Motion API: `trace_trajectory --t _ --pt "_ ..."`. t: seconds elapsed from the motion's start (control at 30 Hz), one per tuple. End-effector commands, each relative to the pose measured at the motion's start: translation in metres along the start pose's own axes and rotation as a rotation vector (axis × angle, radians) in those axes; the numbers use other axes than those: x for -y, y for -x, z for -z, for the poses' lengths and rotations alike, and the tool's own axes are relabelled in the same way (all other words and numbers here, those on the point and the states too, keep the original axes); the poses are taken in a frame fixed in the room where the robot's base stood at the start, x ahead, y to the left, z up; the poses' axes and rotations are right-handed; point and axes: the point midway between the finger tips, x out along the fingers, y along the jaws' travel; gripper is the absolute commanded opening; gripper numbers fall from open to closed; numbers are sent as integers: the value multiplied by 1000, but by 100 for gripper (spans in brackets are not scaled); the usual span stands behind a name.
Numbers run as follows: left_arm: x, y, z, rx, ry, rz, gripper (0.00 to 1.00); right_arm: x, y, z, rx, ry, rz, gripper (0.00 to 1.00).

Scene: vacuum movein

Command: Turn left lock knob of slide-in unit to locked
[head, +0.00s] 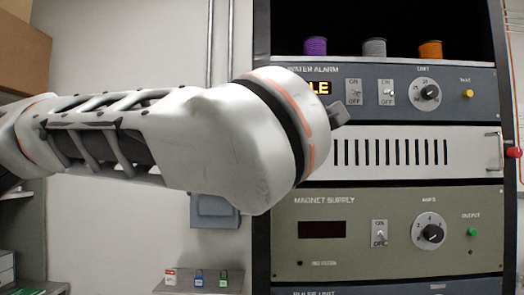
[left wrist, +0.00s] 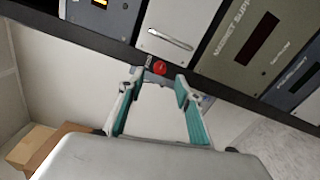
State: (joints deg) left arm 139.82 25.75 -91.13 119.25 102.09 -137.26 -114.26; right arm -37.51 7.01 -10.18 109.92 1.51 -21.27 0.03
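The slide-in unit (head: 400,152) is a pale, slotted panel in the rack between the water alarm and the magnet supply. In the head view, my left arm covers its left end. The left wrist view shows that end of the unit (left wrist: 190,14), with a metal handle (left wrist: 170,40) and the red left lock knob (left wrist: 159,68) beside the rack's dark edge. My left gripper (left wrist: 160,82) is open, its teal-padded fingers apart, with the knob just beyond the gap between its tips. I cannot tell whether they touch. My right gripper is in neither view.
The unit's right end has another handle (head: 493,152) and red knob (head: 514,152). The magnet supply (head: 340,260) and water alarm (head: 450,78) panels carry switches and dials. Coloured spools stand above. A low shelf (head: 195,287) with small padlocks is left of the rack.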

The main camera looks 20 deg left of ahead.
Motion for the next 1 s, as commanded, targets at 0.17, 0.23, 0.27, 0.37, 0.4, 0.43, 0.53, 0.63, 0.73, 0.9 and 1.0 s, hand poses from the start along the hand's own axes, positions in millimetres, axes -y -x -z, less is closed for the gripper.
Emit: trace_trajectory --t 0.17,0.23,0.27,0.37,0.4,0.43,0.53,0.63,0.73,0.9,1.0 --pt "-2 32 -1 2 -2 -5 34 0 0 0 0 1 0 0" --pt "-1 41 0 2 -2 -5 34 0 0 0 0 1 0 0" --pt "-1 45 0 0 -1 -4 34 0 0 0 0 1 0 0" --pt "-1 55 0 1 -1 -3 34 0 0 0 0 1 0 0" --pt "-1 58 0 1 -1 -2 34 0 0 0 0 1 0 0" --pt "-1 61 0 1 -1 -2 34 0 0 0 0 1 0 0" --pt "0 65 0 0 0 0 34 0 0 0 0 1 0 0" --pt "0 67 0 0 1 1 34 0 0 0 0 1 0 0" --pt "0 67 0 0 1 1 34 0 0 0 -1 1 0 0" --pt "0 66 0 0 1 1 34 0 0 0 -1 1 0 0" --pt "0 66 0 0 1 1 34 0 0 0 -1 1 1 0"
